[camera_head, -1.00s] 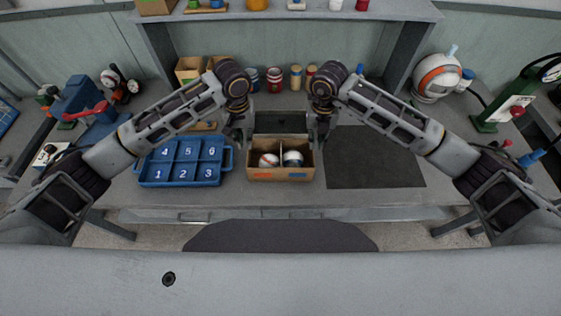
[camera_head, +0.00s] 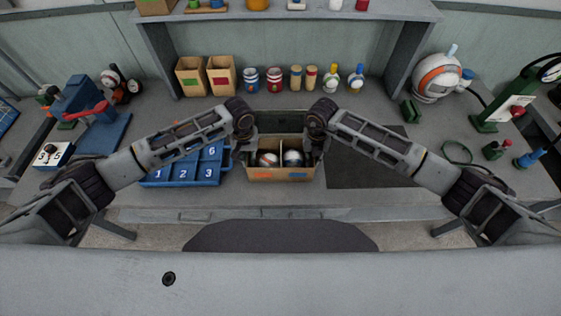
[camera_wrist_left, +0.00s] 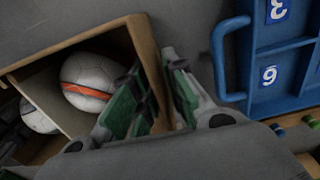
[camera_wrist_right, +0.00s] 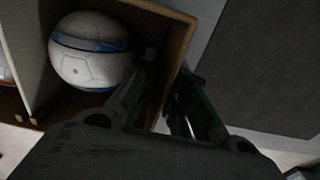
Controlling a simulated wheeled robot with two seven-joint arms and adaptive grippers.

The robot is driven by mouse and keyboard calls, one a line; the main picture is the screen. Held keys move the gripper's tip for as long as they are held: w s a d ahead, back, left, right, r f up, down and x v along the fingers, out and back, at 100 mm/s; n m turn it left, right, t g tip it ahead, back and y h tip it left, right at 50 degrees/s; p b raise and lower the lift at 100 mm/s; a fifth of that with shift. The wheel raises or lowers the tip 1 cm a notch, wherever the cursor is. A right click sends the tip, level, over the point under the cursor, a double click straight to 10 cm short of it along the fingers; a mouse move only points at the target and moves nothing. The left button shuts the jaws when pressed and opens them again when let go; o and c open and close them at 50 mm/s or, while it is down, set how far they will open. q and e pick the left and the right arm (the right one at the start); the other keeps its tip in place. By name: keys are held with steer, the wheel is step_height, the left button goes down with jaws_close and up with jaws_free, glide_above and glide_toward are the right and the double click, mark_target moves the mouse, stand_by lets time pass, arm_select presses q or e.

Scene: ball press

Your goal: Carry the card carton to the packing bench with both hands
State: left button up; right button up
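The open card carton (camera_head: 281,174) stands on the bench top in the head view, with a white ball with an orange band (camera_head: 268,159) and one with a blue band (camera_head: 293,158) either side of its divider. My left gripper (camera_wrist_left: 155,75) has one finger inside and one outside the carton's left wall, with gaps showing. My right gripper (camera_wrist_right: 170,75) straddles the right wall in the same way, fingers apart. Both fingertips are mostly hidden by the arms in the head view. I cannot tell which surface is the packing bench.
A blue numbered tray (camera_head: 181,180) lies close to the carton's left, by my left gripper. A dark mat (camera_head: 360,172) lies to the right with free room. Small boxes (camera_head: 222,77), tins and bottles stand behind. A round helmet-like object (camera_head: 436,78) is at back right.

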arm_select(q)
steer(key=shift+f, duration=0.6)
arm_select(e)
steer(key=shift+f, duration=0.65)
arm_select(q)
jaws_close()
arm_select(e)
jaws_close()
arm_select(q)
steer(key=shift+r, duration=0.25)
arm_select(e)
steer(key=shift+r, duration=0.25)
